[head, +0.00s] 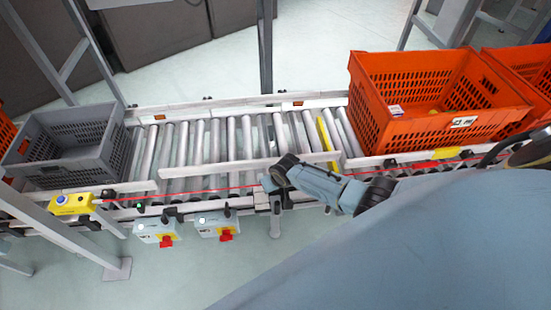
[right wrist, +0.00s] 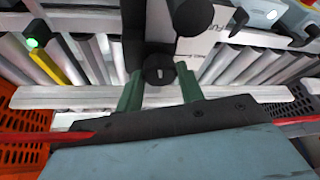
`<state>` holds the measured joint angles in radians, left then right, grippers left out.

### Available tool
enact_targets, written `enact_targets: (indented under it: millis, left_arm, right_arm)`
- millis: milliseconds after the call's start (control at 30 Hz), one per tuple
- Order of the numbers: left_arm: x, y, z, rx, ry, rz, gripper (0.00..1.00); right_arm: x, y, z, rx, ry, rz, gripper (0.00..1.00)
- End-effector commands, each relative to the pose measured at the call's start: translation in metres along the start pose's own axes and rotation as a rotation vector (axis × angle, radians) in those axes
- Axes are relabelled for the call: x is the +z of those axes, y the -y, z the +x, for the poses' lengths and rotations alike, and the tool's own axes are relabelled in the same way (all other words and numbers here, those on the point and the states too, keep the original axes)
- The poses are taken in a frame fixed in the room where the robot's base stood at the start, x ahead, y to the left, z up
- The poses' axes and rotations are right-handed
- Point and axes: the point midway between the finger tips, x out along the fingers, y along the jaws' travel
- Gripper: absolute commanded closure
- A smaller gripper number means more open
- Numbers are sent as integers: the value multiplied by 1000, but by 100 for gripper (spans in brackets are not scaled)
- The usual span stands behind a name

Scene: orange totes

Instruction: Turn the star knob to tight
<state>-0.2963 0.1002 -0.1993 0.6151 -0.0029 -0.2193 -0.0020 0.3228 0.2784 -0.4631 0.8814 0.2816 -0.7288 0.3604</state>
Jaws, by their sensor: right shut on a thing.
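The star knob (right wrist: 158,72) is black with a small white mark on its face, and it sits between the two green fingers of my right gripper (right wrist: 160,88) in the right wrist view. The gripper is shut on it. In the head view my right gripper (head: 268,181) is at the front rail of the roller conveyor (head: 215,150), where it hides the knob. A white plate (right wrist: 212,22) with partly hidden lettering is behind the knob. I cannot read the knob's setting. My left gripper is not in view.
A grey crate (head: 112,148) stands on the conveyor at left, and an orange tote (head: 375,125) at right. Two switch boxes with red knobs (head: 167,241) and a yellow button box (head: 72,203) hang along the front rail. The middle rollers are bare.

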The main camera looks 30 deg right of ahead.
Motion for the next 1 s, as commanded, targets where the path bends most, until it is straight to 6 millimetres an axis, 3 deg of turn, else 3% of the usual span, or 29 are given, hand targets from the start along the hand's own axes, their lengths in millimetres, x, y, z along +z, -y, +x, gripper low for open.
enact_targets:
  millis: [200, 600, 1000]
  left_arm:
    - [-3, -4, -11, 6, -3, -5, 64]
    - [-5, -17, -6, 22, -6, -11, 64]
    - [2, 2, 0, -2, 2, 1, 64]
  right_arm:
    - [0, 4, -1, 76, 4, 191, 85]
    - [0, 6, 2, 206, 2, 502, 85]
    - [-2, 6, 2, 273, 1, 660, 85]
